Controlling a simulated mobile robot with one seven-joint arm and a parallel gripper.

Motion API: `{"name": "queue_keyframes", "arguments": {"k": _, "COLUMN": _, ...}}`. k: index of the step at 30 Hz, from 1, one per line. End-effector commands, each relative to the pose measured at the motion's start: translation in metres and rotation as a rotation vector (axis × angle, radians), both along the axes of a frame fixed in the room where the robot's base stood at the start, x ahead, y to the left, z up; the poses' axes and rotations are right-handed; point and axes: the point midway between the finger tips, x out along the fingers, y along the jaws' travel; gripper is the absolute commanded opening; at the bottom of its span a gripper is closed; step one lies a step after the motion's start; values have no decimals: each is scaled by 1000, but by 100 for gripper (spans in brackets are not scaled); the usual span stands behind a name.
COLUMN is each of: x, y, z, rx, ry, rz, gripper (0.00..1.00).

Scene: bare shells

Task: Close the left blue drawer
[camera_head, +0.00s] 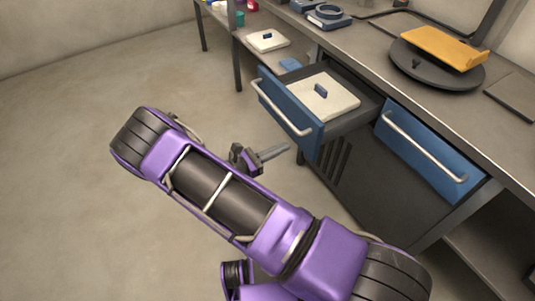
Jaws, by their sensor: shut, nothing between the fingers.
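The left blue drawer (291,113) is pulled well out from under the grey bench. Its blue front carries a long pale bar handle (283,108). Inside the drawer lies a cream flat block with a small blue knob (325,98). My gripper (286,149) is shut and empty. It is in front of and below the left end of the cabinet, close to the lower edge of the drawer front in the picture. I cannot tell if it touches the drawer. My purple arm spans the lower middle of the view.
The right blue drawer (428,152) is shut. A dark round turntable with an orange plate (444,47) stands on the bench (378,57). A lower side table at the back holds another cream block (267,41). The floor (90,85) on the left is clear.

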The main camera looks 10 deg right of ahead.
Motion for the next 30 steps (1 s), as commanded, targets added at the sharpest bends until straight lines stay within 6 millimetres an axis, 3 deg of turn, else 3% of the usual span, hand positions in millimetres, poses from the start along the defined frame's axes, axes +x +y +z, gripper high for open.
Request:
{"name": "queue_keyframes", "arguments": {"k": 6, "x": 17, "y": -39, "z": 0, "rx": 0, "ry": 0, "rz": -2, "gripper": 0}}
{"name": "queue_keyframes", "arguments": {"k": 12, "x": 25, "y": -56, "z": 0, "rx": 0, "ry": -1, "rz": 0, "gripper": 0}}
{"name": "queue_keyframes", "arguments": {"k": 30, "x": 28, "y": -61, "z": 0, "rx": 0, "ry": -1, "rz": 0, "gripper": 0}}
